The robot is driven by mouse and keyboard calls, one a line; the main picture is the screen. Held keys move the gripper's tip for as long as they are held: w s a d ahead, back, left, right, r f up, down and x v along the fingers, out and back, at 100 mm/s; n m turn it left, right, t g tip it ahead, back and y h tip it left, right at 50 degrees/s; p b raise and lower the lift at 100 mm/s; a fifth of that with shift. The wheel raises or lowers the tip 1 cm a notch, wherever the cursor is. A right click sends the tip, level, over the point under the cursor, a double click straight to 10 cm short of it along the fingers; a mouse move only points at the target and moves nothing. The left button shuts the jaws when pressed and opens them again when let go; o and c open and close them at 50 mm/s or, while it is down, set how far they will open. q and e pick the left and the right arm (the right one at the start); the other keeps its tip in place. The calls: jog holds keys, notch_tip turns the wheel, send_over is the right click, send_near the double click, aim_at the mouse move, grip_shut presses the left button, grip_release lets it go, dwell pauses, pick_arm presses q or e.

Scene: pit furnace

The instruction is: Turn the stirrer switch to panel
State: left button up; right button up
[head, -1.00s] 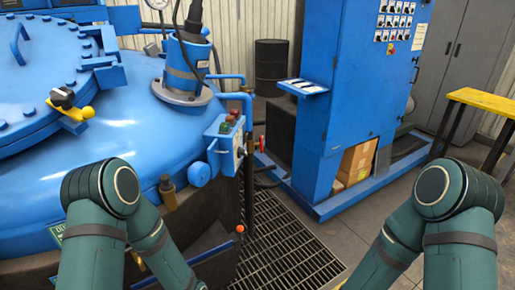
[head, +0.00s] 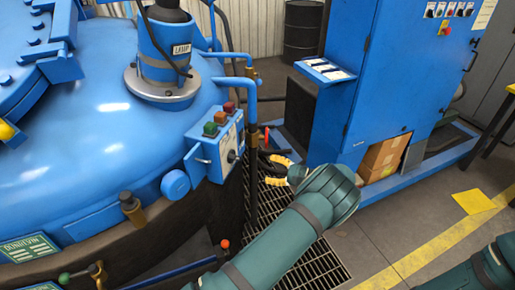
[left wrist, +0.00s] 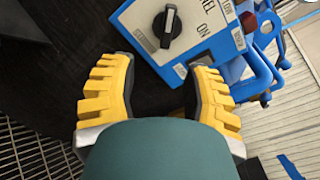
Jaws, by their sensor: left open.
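The stirrer control box (head: 214,147) is a blue box with a light front plate, fixed at the right side of the blue furnace vessel. Its black rotary switch (head: 231,156) faces right. The left wrist view shows the switch knob (left wrist: 167,25) closer, with lettering ending in "EL" and "ON" beside it. My left gripper (head: 268,150) is just right of the box, apart from the switch. Its yellow fingers (left wrist: 161,78) are spread and empty, with the knob beyond them in the wrist view. My right gripper is out of view.
Green, red and other buttons (head: 220,116) sit on top of the box. A blue pipe (head: 252,100) runs down close beside it. A floor grating (head: 290,232) lies below.

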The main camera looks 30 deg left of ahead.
aim_at(239, 158)
pick_arm(q)
jog(key=a, duration=0.9)
jog(key=s+a+r, duration=0.1)
jog(key=a, duration=0.3)
jog(key=shift+a+b, duration=0.15)
jog(key=shift+b, duration=0.25)
grip_shut()
